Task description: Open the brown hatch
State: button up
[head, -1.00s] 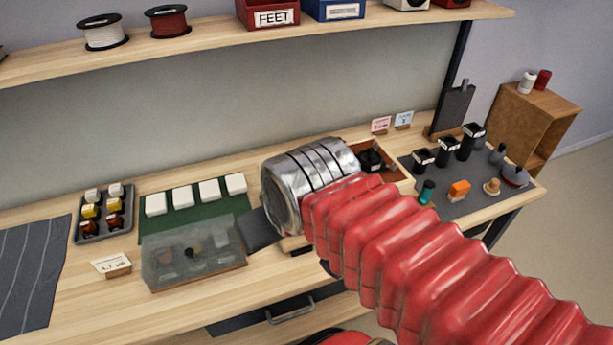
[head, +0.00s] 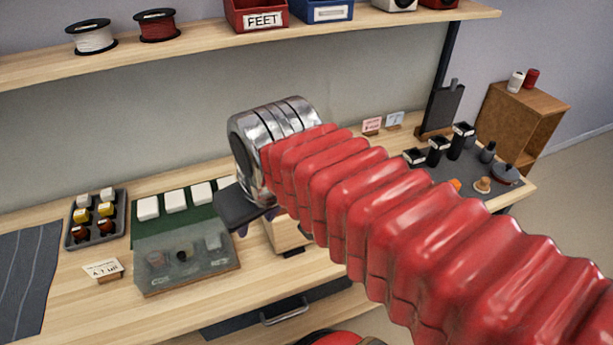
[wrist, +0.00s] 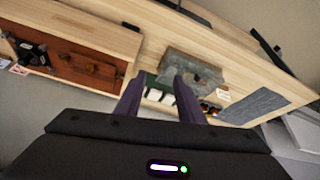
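A brown panel (wrist: 75,62), likely the hatch, lies inside a pale wooden frame at the left of the wrist view. Small knob-like parts show on it, and a black object (wrist: 36,54) stands at its left end. In the head view my arm hides the panel; only part of the pale wooden box (head: 285,236) shows below it. My gripper (wrist: 162,82) has its two purple fingers apart, with nothing between them. In the head view my gripper (head: 255,225) is above the bench, left of that box and partly hidden.
A translucent-covered case (head: 187,260) lies on the bench just left of the box. Behind it are white blocks on a green mat (head: 220,214). A bottle tray (head: 97,218) and a label card (head: 104,269) are further left. A shelf (head: 200,55) runs above.

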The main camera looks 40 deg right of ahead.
jog(key=w+d+r+g, duration=0.2)
jog(key=w+d, duration=0.3)
jog(key=d, duration=0.4)
jog(key=w+d+r+g, duration=0.2)
jog(key=w+d, duration=0.4)
jog(key=d, duration=0.4)
jog(key=shift+w+d+n+g, duration=0.15)
jog(key=shift+w+n+g, duration=0.15)
jog(key=shift+g, duration=0.1)
notch_tip(320, 180, down, 14)
jog(key=shift+r, duration=0.1)
jog(key=shift+c, duration=0.7)
grip_shut()
